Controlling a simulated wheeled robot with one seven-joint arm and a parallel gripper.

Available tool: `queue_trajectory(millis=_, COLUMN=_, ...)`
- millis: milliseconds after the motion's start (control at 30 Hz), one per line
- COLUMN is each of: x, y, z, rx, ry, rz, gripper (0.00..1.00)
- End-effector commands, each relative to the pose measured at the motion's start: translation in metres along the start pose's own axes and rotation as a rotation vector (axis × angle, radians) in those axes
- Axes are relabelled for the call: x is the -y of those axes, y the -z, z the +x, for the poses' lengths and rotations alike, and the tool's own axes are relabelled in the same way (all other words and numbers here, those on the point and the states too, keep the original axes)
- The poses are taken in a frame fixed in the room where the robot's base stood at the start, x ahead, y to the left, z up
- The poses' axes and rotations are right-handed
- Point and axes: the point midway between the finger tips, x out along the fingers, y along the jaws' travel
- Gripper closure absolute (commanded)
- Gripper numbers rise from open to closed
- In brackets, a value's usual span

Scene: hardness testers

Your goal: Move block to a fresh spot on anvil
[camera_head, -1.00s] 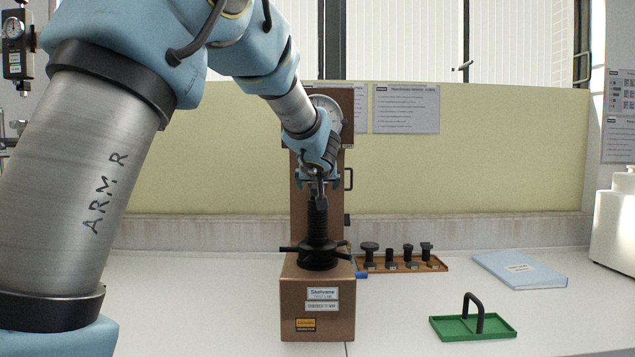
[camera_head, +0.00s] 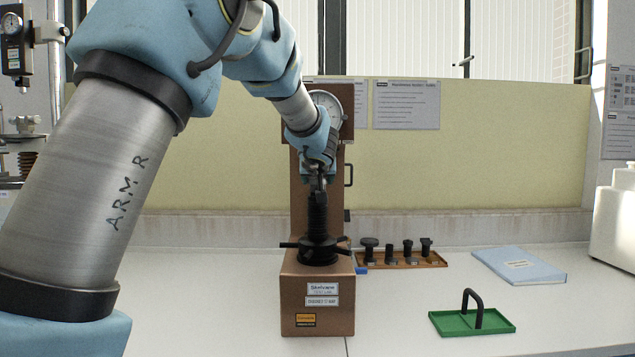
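The brown hardness tester (camera_head: 318,292) stands on the white bench with a dial gauge at its top, partly behind my arm. Its black screw column (camera_head: 318,213) rises from a handwheel (camera_head: 318,250) with spokes. My gripper (camera_head: 318,184) is at the top of the screw, where the anvil would be, below the tester head. The block and the anvil surface cannot be made out; the gripper and its small size hide them. Whether the fingers are open or shut does not show.
A wooden tray (camera_head: 440,263) with several black anvils stands right of the tester. A green tray (camera_head: 450,328) with a black handle lies nearer, at front right. A blue folder (camera_head: 520,266) lies behind it. Bench between them is clear.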

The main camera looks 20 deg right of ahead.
Motion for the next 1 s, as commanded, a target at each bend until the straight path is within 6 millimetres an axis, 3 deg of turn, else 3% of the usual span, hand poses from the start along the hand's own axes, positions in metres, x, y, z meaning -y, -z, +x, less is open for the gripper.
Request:
queue_trajectory(millis=33, x=-0.0001, y=0.0, z=-0.0001, rx=0.0, ry=0.0, rz=0.0, gripper=0.52)
queue_trajectory(millis=300, x=0.0, y=-0.0001, z=-0.0001, rx=0.0, ry=0.0, rz=0.0, gripper=0.8)
queue_trajectory(millis=1000, x=0.0002, y=0.0037, z=-0.0017, rx=-0.001, ry=0.0, rz=0.0, gripper=0.8)
